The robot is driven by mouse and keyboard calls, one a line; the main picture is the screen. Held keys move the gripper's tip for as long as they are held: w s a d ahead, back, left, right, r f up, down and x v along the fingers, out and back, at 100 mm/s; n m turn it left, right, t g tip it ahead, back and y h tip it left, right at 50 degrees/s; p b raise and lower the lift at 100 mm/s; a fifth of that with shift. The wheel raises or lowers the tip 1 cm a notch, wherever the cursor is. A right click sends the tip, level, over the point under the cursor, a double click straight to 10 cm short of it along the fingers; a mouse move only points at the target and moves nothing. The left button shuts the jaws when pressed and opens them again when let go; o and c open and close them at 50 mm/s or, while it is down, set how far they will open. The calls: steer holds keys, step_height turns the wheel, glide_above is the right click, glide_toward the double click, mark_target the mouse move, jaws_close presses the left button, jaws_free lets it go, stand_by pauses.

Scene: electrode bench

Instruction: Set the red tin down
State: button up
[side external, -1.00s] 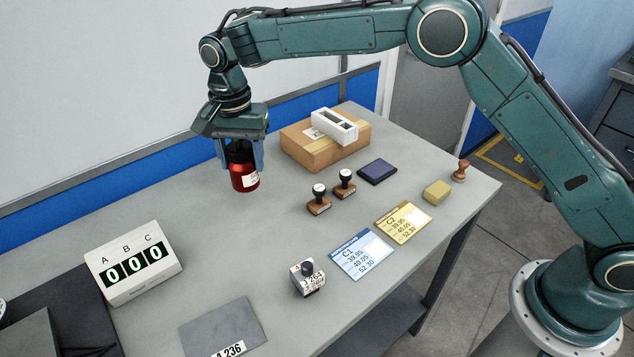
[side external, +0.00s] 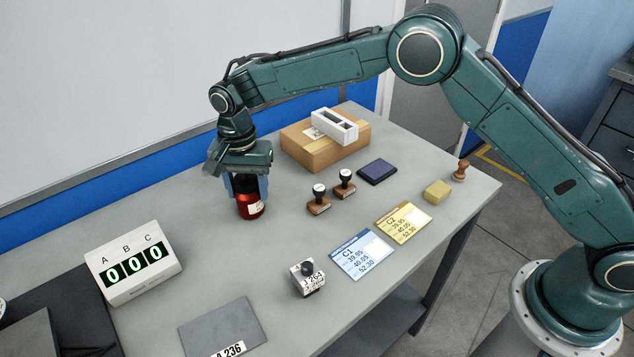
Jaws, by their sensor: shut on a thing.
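The red tin (side external: 249,207) is a small dark-red cylinder with a pale label, upright over the left-middle part of the grey bench. My gripper (side external: 249,187) points down over it, and its blue fingers are shut on the tin's upper part. The tin's top is hidden by the fingers and the gripper body. Its base is at or very close to the bench top (side external: 215,240); I cannot tell whether it touches.
A counter display (side external: 133,264) is at left. A labelled block (side external: 307,279), blue card (side external: 361,254) and grey plate (side external: 222,327) lie in front. The bench around the tin is clear.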

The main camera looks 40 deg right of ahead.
steer(key=shift+f, duration=0.15)
steer(key=o, duration=1.1)
step_height(320, 180, up, 12)
steer(key=shift+r, duration=0.1)
stand_by(0.8)
